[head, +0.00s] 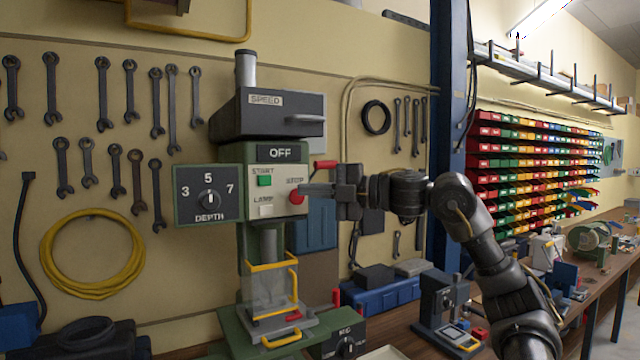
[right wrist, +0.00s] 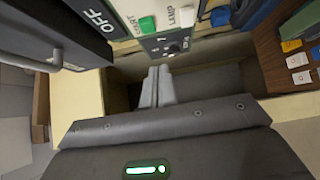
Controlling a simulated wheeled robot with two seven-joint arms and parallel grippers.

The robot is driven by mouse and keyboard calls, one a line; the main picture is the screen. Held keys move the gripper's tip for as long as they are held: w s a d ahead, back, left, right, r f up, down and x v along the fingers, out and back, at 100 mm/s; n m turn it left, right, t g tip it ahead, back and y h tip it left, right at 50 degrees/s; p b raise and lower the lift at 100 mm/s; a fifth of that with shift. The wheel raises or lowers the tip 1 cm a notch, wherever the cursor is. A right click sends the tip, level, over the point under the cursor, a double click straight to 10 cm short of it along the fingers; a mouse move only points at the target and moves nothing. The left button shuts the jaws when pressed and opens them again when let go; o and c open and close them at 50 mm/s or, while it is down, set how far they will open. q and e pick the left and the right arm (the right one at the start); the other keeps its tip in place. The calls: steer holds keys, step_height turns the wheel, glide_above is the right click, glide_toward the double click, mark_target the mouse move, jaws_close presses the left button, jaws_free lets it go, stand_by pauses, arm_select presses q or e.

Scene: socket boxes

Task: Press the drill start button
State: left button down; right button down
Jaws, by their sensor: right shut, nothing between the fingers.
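The drill press has a pale control panel (head: 282,206) under an "OFF" display (head: 281,153). The green start button (head: 264,180) is at the panel's upper left, and it also shows in the right wrist view (right wrist: 147,24). The red stop button (head: 297,198) is at the right, and the white lamp button (head: 266,211) is below start. My right gripper (head: 303,190) comes in from the right, shut and empty. Its tips are by the stop button and right of start; I cannot tell whether they touch the panel. In the right wrist view the closed fingers (right wrist: 155,88) point toward the panel. My left gripper is not in view.
A depth dial plate (head: 208,212) sits left of the panel and a speed housing (head: 266,114) above it. A red-handled lever (head: 325,164) sticks out at the right. A yellow-framed clear guard (head: 270,290) is below. Wrenches hang on the wall behind.

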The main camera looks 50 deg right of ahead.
mark_target(262, 186)
steer(key=w+p, duration=0.1)
steer(key=w, duration=0.1)
steer(key=w+a+p, duration=0.1)
steer(key=w, duration=0.2)
steer(key=w+p, duration=0.2)
steer(key=w, duration=0.1)
steer(key=shift+w+a+r, duration=0.15)
steer(key=shift+a, duration=0.15)
steer(key=shift+w+d, duration=0.2)
steer(key=shift+w, duration=0.2)
